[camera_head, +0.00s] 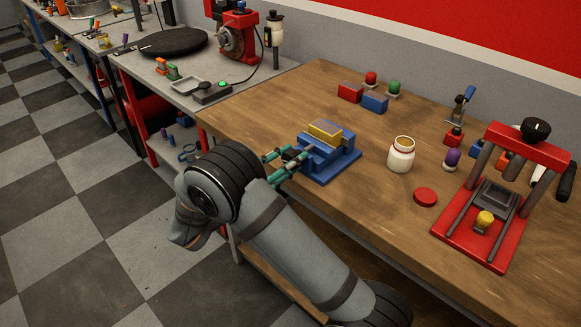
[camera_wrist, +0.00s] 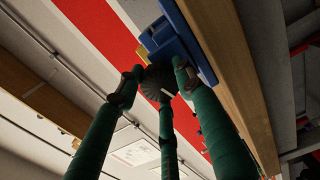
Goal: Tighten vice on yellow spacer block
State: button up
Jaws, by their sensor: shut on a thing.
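A blue vice (camera_head: 335,166) stands near the front edge of the wooden bench, and its body shows at the top of the wrist view (camera_wrist: 178,38). The yellow spacer block (camera_head: 325,128) lies between the vice's jaws, with its top showing. Whether both jaws touch it I cannot tell. My gripper (camera_head: 286,166) has green fingers and is at the vice's front side. In the wrist view the fingers close around a dark round knob (camera_wrist: 157,80), the vice's handle.
A white jar (camera_head: 401,157) and its red lid (camera_head: 425,196) stand to the right of the vice. A red press (camera_head: 480,215) is farther right. Red and blue blocks (camera_head: 374,102) lie behind. Bare wood surrounds the vice's left and back.

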jog(key=shift+w+a+m+b, duration=0.15)
jog(key=shift+a+m+b, duration=0.1)
jog(key=shift+m+b, duration=0.85)
jog(key=shift+r+m, duration=0.15)
jog(key=shift+m, duration=0.15)
jog(key=o, duration=1)
jog(key=shift+w, duration=0.1)
jog(key=shift+o, duration=0.7)
jog(key=v, duration=1.2)
jog(key=shift+d, duration=0.15)
